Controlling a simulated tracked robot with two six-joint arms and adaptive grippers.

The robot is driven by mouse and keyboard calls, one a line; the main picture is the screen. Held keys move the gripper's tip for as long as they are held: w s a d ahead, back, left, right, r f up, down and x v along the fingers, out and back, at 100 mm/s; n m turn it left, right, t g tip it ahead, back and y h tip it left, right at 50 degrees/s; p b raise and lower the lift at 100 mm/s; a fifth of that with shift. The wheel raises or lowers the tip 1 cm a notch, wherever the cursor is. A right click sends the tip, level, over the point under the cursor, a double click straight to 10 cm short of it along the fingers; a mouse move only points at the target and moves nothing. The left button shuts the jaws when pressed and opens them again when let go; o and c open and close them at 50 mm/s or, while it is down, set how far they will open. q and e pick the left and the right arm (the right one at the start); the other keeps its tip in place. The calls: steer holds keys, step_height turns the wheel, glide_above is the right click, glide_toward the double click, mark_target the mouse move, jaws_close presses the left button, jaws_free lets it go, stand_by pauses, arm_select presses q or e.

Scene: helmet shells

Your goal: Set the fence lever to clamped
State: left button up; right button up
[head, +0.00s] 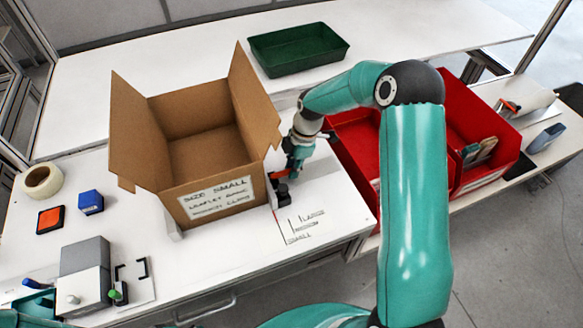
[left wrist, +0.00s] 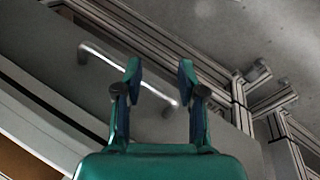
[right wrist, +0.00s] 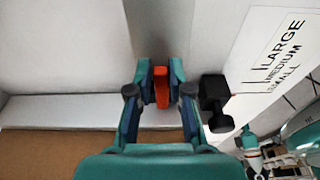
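The fence lever is a small orange-red bar in the right wrist view (right wrist: 161,88). My right gripper (right wrist: 161,72) has a finger on each side of it, close in, and looks shut on it. In the head view my right gripper (head: 287,172) reaches down at the right side of the cardboard box, and the lever is mostly hidden there. A black block with a knob (right wrist: 214,98) sits just right of the fingers. A printed size scale (right wrist: 285,45) reads large, medium, small. My left gripper (left wrist: 158,80) is open and empty, above the bench's front edge and drawer handle.
The open cardboard box (head: 180,190) stands immediately left of my right gripper. Red bins (head: 355,150) stand to the right, behind my right arm. A green tray (head: 298,50) lies at the back. A grey block device (head: 85,270), tape roll (head: 42,180) and small pads occupy the left.

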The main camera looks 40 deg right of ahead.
steer(key=o, duration=0.3)
steer(key=v, duration=1.1)
steer(key=shift+r, duration=0.45)
